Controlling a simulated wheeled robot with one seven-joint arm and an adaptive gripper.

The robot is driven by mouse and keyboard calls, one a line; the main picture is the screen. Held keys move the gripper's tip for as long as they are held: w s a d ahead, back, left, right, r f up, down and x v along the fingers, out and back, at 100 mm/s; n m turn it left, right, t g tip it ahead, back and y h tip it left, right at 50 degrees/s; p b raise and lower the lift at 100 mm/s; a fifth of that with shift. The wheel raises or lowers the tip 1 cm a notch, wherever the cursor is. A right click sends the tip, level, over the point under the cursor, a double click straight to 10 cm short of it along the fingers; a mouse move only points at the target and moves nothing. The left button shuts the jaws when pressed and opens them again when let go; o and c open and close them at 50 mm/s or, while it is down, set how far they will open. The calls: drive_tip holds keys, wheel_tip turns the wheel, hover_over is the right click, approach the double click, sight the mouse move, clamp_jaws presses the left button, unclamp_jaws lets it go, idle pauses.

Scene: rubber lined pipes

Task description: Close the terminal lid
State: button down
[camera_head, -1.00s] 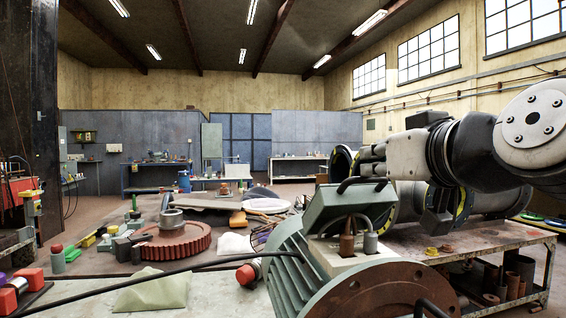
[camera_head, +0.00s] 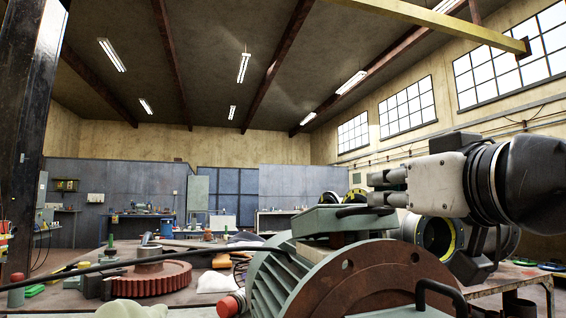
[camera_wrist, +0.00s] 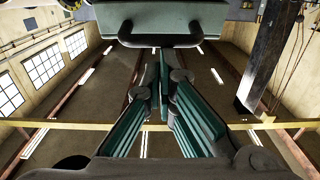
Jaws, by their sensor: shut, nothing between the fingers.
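The terminal lid (camera_head: 332,222) is a grey-green slab with a black bar handle (camera_head: 366,211). In the head view it lies roughly level over the pale terminal base (camera_head: 340,240) on top of the ribbed green motor (camera_head: 285,275). The terminals are hidden; I cannot tell whether the lid is fully seated. My gripper (camera_head: 374,188) is shut and empty, just above the handle end of the lid, pointing left. In the wrist view the lid (camera_wrist: 160,14) and its handle (camera_wrist: 160,41) fill the top centre, beyond my shut fingers (camera_wrist: 157,62).
A red gear (camera_head: 150,280) and a white cloth (camera_head: 215,283) lie on the bench left of the motor. A black cable (camera_head: 130,262) crosses there. Rubber-lined pipes (camera_head: 437,236) stand behind the motor at right. The space above the lid at left is clear.

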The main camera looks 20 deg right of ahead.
drive_tip(key=shift+s+f+b, duration=0.2)
drive_tip(key=shift+f+b, duration=0.25)
drive_tip(key=shift+f, duration=0.05)
drive_tip(key=shift+s+f+b, duration=0.15)
drive_tip(key=shift+f+b, duration=0.3)
drive_tip(key=shift+f, duration=0.05)
drive_tip(key=shift+r, duration=0.1)
